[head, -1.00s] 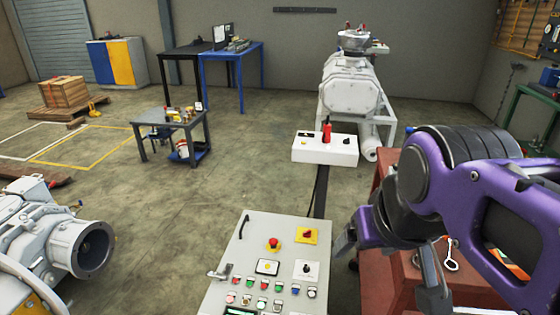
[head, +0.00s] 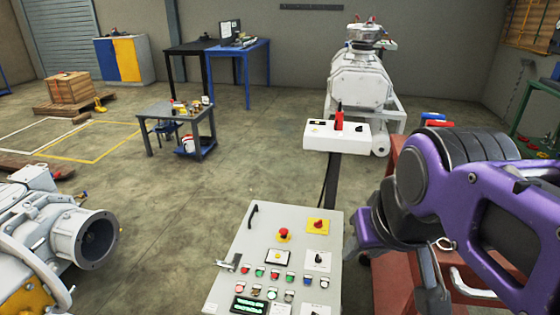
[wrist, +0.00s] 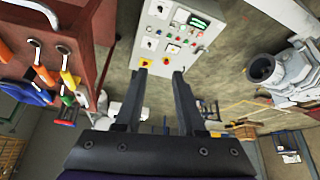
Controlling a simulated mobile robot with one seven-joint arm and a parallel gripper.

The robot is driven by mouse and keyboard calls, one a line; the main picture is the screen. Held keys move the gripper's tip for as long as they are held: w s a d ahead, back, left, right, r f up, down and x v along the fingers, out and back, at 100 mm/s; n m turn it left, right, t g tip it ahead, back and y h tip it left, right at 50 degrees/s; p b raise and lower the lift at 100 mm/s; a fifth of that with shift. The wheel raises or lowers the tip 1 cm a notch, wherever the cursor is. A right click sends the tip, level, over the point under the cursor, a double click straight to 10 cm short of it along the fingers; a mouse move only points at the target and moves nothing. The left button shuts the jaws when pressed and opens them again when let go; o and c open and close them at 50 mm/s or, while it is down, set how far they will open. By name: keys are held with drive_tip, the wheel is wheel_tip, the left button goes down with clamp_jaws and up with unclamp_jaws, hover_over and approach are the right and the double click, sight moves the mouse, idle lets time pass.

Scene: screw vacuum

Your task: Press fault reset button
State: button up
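The grey control panel (head: 236,285) stands at the bottom middle of the head view. It carries a red mushroom button (head: 284,233), a yellow-backed red switch (head: 318,226), rows of small coloured buttons (head: 274,275) and a lit green display (head: 249,305). The labels are too small to read, so I cannot tell which is the fault reset button. My gripper (head: 395,265) is right of the panel, apart from it. In the wrist view my gripper (wrist: 160,76) is open and empty, its fingers pointing towards the panel (wrist: 196,62), which appears upside down.
A red workbench (head: 388,200) stands close to the right, under my arm; tools lie on it in the wrist view (wrist: 66,75). A grey pump (head: 75,240) is at the left. A white box (head: 345,138) lies beyond the panel. Open floor (head: 210,200) lies left of the panel.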

clamp_jaws()
idle(1.3)
